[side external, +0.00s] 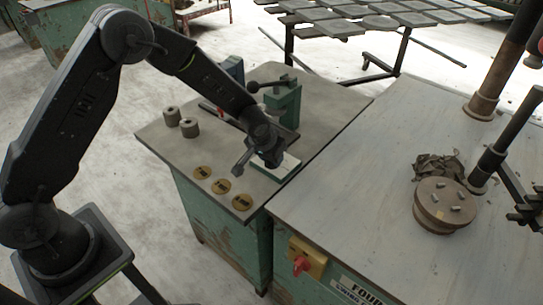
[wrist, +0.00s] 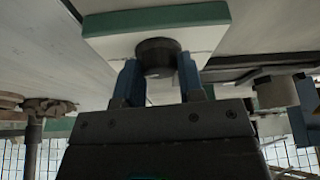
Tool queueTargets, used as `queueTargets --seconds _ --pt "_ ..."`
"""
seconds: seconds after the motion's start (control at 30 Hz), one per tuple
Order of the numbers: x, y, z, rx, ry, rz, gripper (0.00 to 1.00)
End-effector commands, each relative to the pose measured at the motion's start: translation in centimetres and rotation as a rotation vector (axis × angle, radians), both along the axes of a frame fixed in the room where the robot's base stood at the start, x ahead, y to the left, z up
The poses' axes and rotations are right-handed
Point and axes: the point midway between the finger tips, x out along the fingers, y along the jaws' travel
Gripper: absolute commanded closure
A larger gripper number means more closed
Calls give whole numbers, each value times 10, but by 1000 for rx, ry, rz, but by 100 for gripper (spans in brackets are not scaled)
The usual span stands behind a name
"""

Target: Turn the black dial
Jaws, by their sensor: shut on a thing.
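The black dial (wrist: 158,55) shows in the wrist view as a dark round knob on a white plate with a green edge (wrist: 210,38). My gripper (wrist: 160,85) has one blue-grey finger on each side of the dial and is shut on it. In the side external view my gripper (side external: 268,157) is low over the small green-edged plate (side external: 287,167) near the right edge of the small worktable. There the arm hides the dial.
Three round brass discs (side external: 220,186) lie at the table's front edge. Two grey cylinders (side external: 189,127) stand at its left. A green clamp-like device (side external: 284,100) stands behind my gripper. A larger bench (side external: 350,190) with a round wooden block (side external: 444,204) adjoins at right.

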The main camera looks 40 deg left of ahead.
Motion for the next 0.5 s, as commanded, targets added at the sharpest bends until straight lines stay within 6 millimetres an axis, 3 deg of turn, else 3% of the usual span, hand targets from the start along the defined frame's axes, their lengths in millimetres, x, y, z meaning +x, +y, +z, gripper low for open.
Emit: queueTargets --seconds 0.23,0.27,0.5 --pt "0 -1 0 0 -1 -2 88" --pt "0 -1 0 0 -1 -1 63" --pt "0 0 0 0 -1 0 40"
